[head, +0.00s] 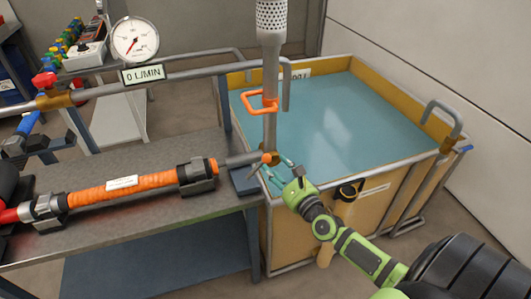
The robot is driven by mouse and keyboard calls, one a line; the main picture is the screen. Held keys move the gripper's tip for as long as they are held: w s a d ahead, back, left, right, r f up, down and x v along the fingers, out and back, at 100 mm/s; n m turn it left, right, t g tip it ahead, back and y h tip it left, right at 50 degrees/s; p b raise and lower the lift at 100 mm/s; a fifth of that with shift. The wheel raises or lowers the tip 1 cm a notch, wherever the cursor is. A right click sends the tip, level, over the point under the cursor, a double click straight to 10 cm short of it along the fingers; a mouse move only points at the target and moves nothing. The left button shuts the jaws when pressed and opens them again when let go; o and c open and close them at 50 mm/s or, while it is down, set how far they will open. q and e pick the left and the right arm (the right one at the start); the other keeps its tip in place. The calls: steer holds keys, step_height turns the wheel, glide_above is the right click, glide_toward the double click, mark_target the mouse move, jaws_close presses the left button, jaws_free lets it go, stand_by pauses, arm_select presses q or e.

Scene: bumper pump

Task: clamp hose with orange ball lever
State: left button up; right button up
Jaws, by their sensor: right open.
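The hose (90,197) has an orange sleeve with a white label and lies along the grey bench. Its right end sits in a dark clamp block (198,177). A grey lever bar (243,159) extends right from near that end, with a small orange ball (266,157) at its tip, in front of the vertical pipe. My right gripper (273,164) is open, its fingertips close to the ball at the tank's near left corner. Contact cannot be told. My left gripper is not in view.
A yellow-walled tank (408,178) of blue water stands at the right. A vertical pipe with an orange loop handle (262,101) rises at its left corner. A gauge (134,39) and a "0 L/MIN" sign (142,74) sit on the horizontal pipe. The bench front (130,233) is clear.

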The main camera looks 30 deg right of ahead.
mark_target(270, 161)
steer(key=w, duration=0.5)
steer(key=shift+w, duration=0.4)
jaws_close()
